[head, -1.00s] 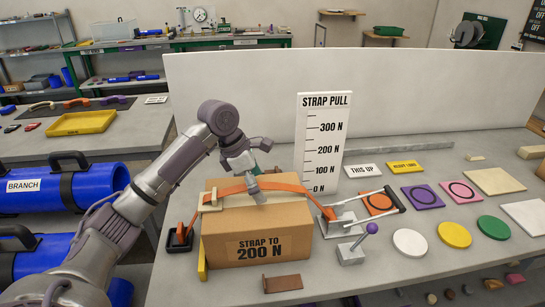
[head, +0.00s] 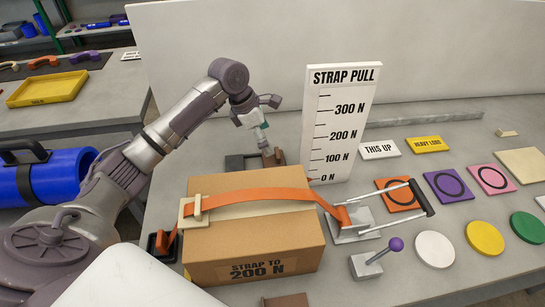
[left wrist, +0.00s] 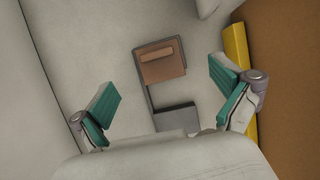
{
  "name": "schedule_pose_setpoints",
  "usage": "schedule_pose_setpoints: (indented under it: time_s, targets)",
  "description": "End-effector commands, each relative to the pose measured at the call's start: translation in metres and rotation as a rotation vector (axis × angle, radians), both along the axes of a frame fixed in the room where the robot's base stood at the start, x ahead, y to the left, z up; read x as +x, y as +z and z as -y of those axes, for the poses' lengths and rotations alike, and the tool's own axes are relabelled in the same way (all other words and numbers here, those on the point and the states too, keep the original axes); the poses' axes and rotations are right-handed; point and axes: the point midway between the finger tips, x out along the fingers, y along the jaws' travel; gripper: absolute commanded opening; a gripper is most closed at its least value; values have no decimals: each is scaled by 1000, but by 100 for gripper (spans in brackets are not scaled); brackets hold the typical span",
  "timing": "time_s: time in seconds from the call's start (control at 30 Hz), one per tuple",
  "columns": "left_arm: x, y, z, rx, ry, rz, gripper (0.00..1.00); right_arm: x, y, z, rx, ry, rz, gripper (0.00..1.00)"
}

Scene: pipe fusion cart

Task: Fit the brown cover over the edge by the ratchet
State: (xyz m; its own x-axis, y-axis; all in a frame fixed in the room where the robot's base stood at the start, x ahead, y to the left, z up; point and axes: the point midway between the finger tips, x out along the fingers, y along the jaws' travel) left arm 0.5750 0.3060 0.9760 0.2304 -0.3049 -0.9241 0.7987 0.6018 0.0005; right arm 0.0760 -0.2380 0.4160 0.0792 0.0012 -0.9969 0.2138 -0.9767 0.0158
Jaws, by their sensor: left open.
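A brown cover (head: 272,157) sits at a dark grey holder (head: 240,162) behind the cardboard box (head: 215,237). In the left wrist view the brown cover (left wrist: 162,62) lies over one end of the grey holder (left wrist: 175,118). My left gripper (head: 262,137) is above the holder, open and empty, its green-padded fingers (left wrist: 168,97) wide apart. An orange strap (head: 260,194) crosses the box top to the ratchet (head: 352,224) at its right. A cream cover (head: 194,211) sits under the strap on the box's left edge. The right-hand edge under the strap shows no cover. My right gripper is out of view.
Another brown piece (head: 286,300) lies before the box, cut by the frame. A strap-pull scale board (head: 340,120) stands behind the box. A purple-knobbed lever (head: 378,256) and coloured discs lie to the right. A yellow piece (left wrist: 236,50) lies beside the box.

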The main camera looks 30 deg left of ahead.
Motion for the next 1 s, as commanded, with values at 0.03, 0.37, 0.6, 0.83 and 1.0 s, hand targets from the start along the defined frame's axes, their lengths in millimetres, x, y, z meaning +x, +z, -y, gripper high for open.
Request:
schedule_pose_setpoints:
  time_s: [0.03, 0.37, 0.6, 0.83, 1.0]
  targets:
    - [2, -7, 2, -1, 1, -1, 100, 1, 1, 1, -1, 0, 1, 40]
    - [9, -34, 11, 0, 1, -2, 100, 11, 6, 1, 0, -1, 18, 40]
    - [17, -64, 20, 0, 1, 0, 100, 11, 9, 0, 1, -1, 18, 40]
    - [19, -68, 21, 1, 1, 1, 100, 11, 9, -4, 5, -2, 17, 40]
    - [18, -67, 21, 1, 1, 1, 80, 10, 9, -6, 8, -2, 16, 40]
